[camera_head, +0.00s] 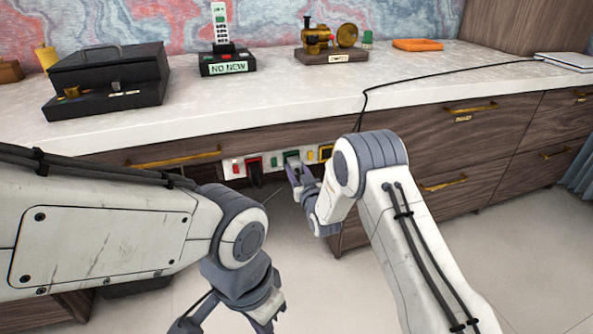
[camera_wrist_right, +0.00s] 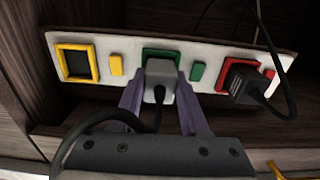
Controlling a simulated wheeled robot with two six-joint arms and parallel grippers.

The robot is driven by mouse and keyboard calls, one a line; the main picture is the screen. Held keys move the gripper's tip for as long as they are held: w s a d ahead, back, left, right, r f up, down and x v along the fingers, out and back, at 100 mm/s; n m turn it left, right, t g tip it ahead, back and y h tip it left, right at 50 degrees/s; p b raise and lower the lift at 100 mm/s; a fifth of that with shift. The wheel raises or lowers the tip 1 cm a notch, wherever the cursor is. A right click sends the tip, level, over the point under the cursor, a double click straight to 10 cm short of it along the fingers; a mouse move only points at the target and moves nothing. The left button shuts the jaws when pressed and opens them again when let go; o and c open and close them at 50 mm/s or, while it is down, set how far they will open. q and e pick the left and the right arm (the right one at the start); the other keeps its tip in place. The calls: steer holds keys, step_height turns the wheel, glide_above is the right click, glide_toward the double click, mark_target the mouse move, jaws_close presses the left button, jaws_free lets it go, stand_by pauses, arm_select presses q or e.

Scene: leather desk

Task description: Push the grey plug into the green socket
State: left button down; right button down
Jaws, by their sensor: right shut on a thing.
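The green socket (camera_wrist_right: 155,51) is in the middle of a white power strip under the desk edge. It also shows in the head view (camera_head: 291,155). The grey plug (camera_wrist_right: 158,82) is between the fingers of my right gripper (camera_wrist_right: 160,95), which is shut on it. The plug sits in front of the green socket and covers most of it; I cannot tell how deep it goes in. In the head view my right gripper (camera_head: 298,175) is at the strip. My left gripper (camera_head: 225,318) is low in front, away from the strip, with its fingers partly out of the frame.
The white strip (camera_wrist_right: 220,57) also holds an empty yellow socket (camera_wrist_right: 76,63) and a red socket (camera_wrist_right: 228,70) with a black plug (camera_wrist_right: 246,84) in it. A dark cable hangs at the right. The desk top (camera_head: 250,88) above bears a black box, a phone and other objects.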

steer(key=shift+w+a, duration=0.2)
steer(key=shift+w, duration=0.3)
stand_by(0.3)
steer(key=shift+c, duration=1.7)
jaws_free()
steer(key=shift+s+d, duration=0.2)
steer(key=shift+s, duration=0.35)
steer(key=p+v, duration=0.2)
steer(key=v, duration=0.7)
steer(key=shift+s+p, duration=0.15)
steer(key=shift+p, duration=0.25)
